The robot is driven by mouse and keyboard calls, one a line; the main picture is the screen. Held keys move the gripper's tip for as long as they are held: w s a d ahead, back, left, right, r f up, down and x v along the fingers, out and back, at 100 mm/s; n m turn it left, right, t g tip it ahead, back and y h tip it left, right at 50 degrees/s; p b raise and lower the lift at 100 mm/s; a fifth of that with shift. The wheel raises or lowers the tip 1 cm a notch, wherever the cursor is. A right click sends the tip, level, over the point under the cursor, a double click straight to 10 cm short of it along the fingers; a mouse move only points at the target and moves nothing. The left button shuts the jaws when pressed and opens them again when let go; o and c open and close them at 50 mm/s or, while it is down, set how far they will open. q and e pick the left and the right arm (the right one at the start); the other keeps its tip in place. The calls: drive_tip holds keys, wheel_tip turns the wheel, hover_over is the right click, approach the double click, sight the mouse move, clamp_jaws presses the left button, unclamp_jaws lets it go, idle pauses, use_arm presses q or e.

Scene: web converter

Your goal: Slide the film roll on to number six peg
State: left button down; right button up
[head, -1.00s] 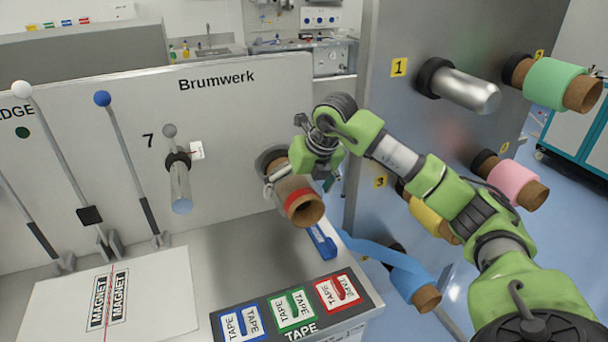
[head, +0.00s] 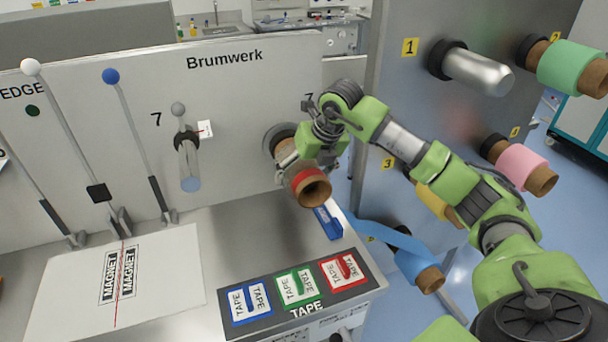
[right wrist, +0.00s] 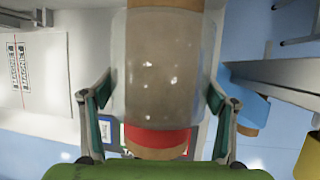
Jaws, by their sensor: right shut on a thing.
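The film roll (head: 313,187) has a brown core, clear wrap and a red band near its front end. My right gripper (head: 298,163) is shut around it, with one finger on each side in the right wrist view, where the roll (right wrist: 165,70) fills the middle. The roll is in front of a round grey flange (head: 276,136) on the Brumwerk panel; whether a peg is inside the roll is hidden. No number six label is readable. A bare peg (head: 188,160) marked 7 stands left of it. My left gripper is not in view.
The metal cabinet at right carries a bare peg (head: 477,72) marked 1 and green (head: 570,68), pink (head: 520,166), yellow (head: 432,199) and blue (head: 412,265) rolls. A tape tray (head: 372,290) and a magnet board (head: 170,290) lie below. Levers stand at left.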

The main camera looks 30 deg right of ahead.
drive_tip(key=shift+w+r, duration=0.1)
drive_tip(key=shift+r, duration=0.2)
drive_tip(key=shift+s+a+f, duration=0.1)
drive_tip(key=shift+s, duration=0.25)
drive_tip(key=shift+s+a+b, duration=0.25)
drive_tip(key=shift+s+b, duration=0.25)
drive_tip(key=shift+s, duration=0.55)
drive_tip(key=shift+s+a+b, duration=0.25)
drive_tip(key=shift+s+b, duration=0.2)
drive_tip(key=shift+s, duration=0.6)
drive_tip(key=shift+s+a+b, duration=0.2)
drive_tip(key=shift+s+b, duration=0.2)
drive_tip(key=shift+s, duration=0.4)
drive_tip(key=shift+s+a+b, duration=0.2)
drive_tip(key=shift+s+b, duration=0.2)
drive_tip(key=shift+s, duration=0.45)
drive_tip(key=shift+s+a+b, duration=0.2)
drive_tip(key=shift+s+b, duration=0.2)
drive_tip(key=shift+s, duration=0.4)
